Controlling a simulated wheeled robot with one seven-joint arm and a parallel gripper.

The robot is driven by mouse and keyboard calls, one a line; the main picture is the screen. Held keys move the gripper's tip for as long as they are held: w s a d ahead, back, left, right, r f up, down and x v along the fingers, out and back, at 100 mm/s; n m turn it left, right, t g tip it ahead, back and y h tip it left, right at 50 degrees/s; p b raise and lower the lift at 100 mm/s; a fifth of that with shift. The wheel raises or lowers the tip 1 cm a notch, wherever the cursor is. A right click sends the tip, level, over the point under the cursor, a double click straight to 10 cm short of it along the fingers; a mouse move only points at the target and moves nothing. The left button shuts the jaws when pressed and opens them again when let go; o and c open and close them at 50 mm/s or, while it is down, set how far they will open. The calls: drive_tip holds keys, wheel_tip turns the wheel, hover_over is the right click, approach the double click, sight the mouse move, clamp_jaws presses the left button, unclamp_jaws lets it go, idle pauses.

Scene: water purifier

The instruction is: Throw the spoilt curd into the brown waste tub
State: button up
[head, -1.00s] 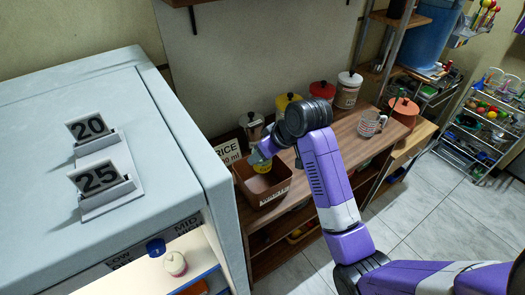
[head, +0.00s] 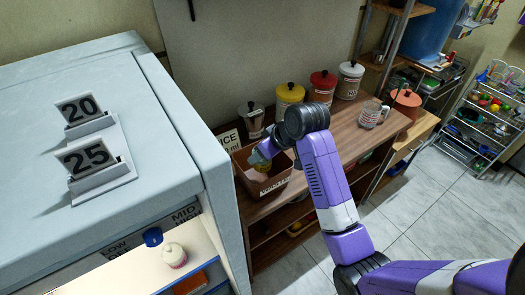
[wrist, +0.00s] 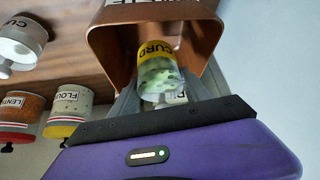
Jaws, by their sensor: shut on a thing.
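The curd cup (wrist: 160,72), a clear pot with a yellow band lettered CURD and mottled greenish contents, is held between the fingers of my gripper (wrist: 165,98) in the wrist view. The brown waste tub (wrist: 97,40) lies around and behind the cup there, with its open mouth facing me. In the head view my gripper (head: 262,158) is at the mouth of the brown tub (head: 268,187) on the wooden counter. The cup shows only in small part there. Whether it touches the tub cannot be told.
Canisters, among them a yellow one (head: 290,98) and a red one (head: 322,88), stand behind the tub. A glass mug (head: 371,115) is to the right. The pale fridge (head: 130,120) stands close on the left, with a white pot (head: 174,255) inside.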

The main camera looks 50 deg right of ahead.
sight(269, 164)
drive_tip(key=shift+f+b, duration=0.45)
drive_tip(key=shift+f, duration=0.65)
drive_tip(key=shift+f+b, duration=1.25)
drive_tip(key=shift+f, duration=1.3)
idle(1.2)
drive_tip(key=o, duration=1.6)
drive_tip(key=shift+v, duration=3.9)
drive_tip(key=shift+r, duration=0.1)
